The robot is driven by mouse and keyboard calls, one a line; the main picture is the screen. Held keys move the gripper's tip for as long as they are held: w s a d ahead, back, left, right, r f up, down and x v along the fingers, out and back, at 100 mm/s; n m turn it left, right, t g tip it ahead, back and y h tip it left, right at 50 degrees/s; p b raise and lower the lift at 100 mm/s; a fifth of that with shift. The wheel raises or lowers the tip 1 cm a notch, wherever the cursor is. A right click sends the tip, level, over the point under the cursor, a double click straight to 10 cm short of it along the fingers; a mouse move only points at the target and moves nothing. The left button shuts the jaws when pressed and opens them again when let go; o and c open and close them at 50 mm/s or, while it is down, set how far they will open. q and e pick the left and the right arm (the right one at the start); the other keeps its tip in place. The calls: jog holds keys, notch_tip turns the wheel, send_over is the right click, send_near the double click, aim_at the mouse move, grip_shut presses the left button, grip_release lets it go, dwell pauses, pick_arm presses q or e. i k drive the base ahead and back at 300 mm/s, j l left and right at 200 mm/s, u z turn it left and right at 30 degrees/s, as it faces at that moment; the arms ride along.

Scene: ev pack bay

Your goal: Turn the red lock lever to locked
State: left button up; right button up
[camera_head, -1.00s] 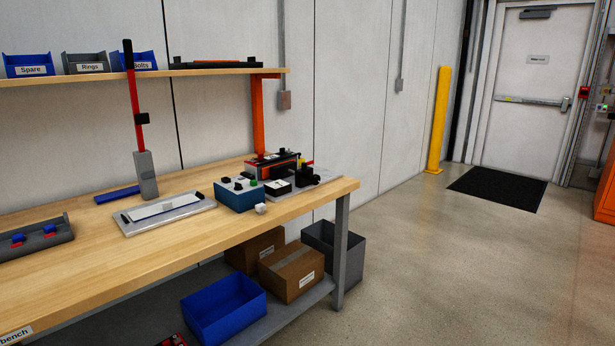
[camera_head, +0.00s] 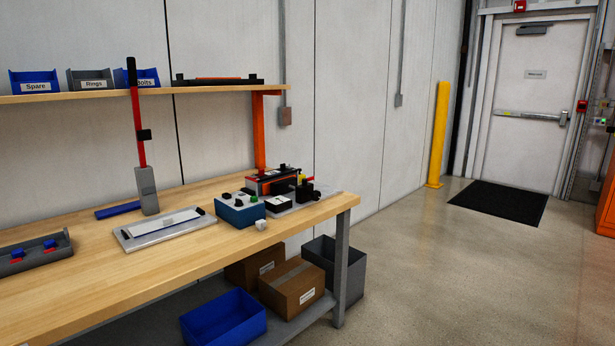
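A tall red lever (camera_head: 138,121) with a black grip stands nearly upright in a grey base on the wooden workbench (camera_head: 70,205). A smaller red piece (camera_head: 309,179) shows on the black and orange fixture (camera_head: 272,181) near the bench's right end. I cannot tell from here which of these is the lock lever, and no lock marking is readable. Neither of my grippers is in view.
A blue control box (camera_head: 240,214), a silver tray (camera_head: 130,240) and a grey holder (camera_head: 32,260) sit on the bench. A shelf (camera_head: 215,88) with labelled bins runs above. Cartons (camera_head: 293,290) and bins are below.

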aim_at(305, 181)
jog(key=i+z, duration=0.3)
jog(key=i, duration=0.7)
